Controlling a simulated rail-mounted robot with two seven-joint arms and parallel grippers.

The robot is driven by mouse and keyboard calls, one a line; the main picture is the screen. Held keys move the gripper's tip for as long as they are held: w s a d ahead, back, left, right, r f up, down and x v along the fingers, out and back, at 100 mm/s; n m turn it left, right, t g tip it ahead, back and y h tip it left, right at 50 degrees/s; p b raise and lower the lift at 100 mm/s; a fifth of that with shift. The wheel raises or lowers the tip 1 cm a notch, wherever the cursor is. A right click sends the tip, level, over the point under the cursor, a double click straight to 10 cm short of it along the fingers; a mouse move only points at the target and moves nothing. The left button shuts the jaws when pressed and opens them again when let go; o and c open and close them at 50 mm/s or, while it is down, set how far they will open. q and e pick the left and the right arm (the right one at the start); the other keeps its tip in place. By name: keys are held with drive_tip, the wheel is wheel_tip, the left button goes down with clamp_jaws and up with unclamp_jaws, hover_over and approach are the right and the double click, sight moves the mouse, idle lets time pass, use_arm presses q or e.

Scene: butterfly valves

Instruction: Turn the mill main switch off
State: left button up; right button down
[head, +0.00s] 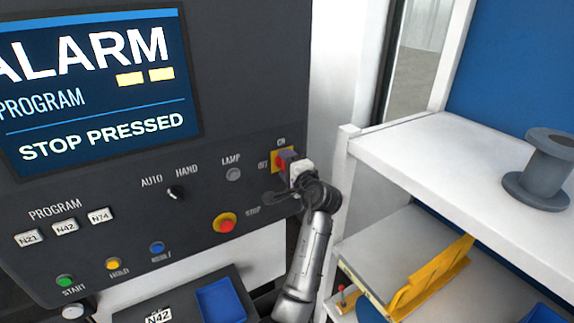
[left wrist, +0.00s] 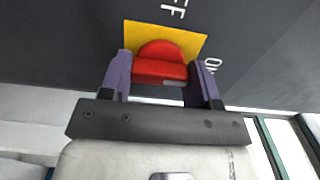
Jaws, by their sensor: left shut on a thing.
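The main switch is a red rotary knob (left wrist: 160,62) on a yellow plate (left wrist: 193,44), with OFF and ON printed beside the plate. In the head view the switch's yellow plate (head: 275,157) is at the panel's right edge, with ON above and OFF to its left. My left gripper (head: 288,161) is at the switch and hides much of it. In the left wrist view its two purple-grey fingers (left wrist: 160,76) are shut on either side of the red knob. I cannot tell for sure which label the knob points to. My right gripper is not in view.
A screen (head: 95,85) reads ALARM and STOP PRESSED. Below the switch is a red stop button (head: 226,225) on a yellow ring. A lamp button (head: 233,174) and AUTO/HAND selector (head: 174,194) lie left. A white shelf (head: 445,165) with a grey spool (head: 543,170) stands right.

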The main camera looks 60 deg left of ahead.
use_arm(q)
drive_tip(key=shift+c, duration=0.7)
drive_tip(key=shift+n+b, duration=8.9)
drive_tip(key=shift+b, duration=1.05)
drive_tip(key=o, duration=0.9)
